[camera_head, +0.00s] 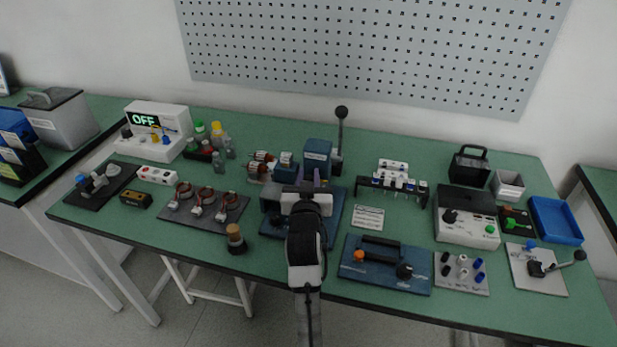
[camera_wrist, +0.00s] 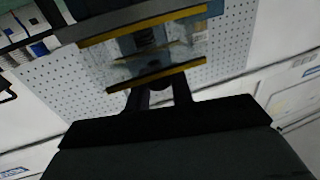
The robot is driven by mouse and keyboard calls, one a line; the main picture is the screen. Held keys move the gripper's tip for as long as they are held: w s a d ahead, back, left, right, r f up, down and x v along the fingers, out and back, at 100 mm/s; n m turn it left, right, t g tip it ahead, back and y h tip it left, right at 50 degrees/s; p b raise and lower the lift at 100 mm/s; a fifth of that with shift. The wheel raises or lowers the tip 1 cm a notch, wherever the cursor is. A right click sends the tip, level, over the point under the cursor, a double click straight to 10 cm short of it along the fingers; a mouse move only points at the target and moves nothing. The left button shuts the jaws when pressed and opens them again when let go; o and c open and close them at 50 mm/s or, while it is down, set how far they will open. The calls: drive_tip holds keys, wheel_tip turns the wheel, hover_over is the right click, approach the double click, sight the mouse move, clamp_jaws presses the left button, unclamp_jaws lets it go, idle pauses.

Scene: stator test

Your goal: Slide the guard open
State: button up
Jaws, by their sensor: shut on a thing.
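The guard (camera_wrist: 190,71) shows in the wrist view as a clear panel with yellow strips along its upper and lower edges. My gripper (camera_wrist: 160,96) is shut at the middle of the lower strip, on what looks like the guard's handle. Its fingertips are partly hidden there. In the head view, my gripper (camera_head: 305,188) is in front of the blue press (camera_head: 317,154), which has a long black lever (camera_head: 340,125). My arm hides most of the guard in that view, so I cannot tell how far it is open.
A bench fixture with an orange knob (camera_head: 385,262) stands to the right of my arm. A dark cylinder with a brown top (camera_head: 236,240) and a tray of copper-wound stators (camera_head: 232,211) stand to the left. A white label card (camera_head: 369,217) lies right of the press.

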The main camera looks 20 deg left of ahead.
clamp_jaws()
drive_tip(key=a+b, duration=0.2)
drive_tip(key=a, duration=0.6)
drive_tip(key=shift+f+b, duration=0.1)
drive_tip(key=shift+b, duration=0.3)
drive_tip(key=shift+a+r, duration=0.2)
drive_tip(key=shift+a, duration=0.15)
drive_tip(key=o, duration=0.8)
unclamp_jaws()
drive_tip(key=shift+a+f, duration=0.1)
drive_tip(key=shift+a, duration=0.05)
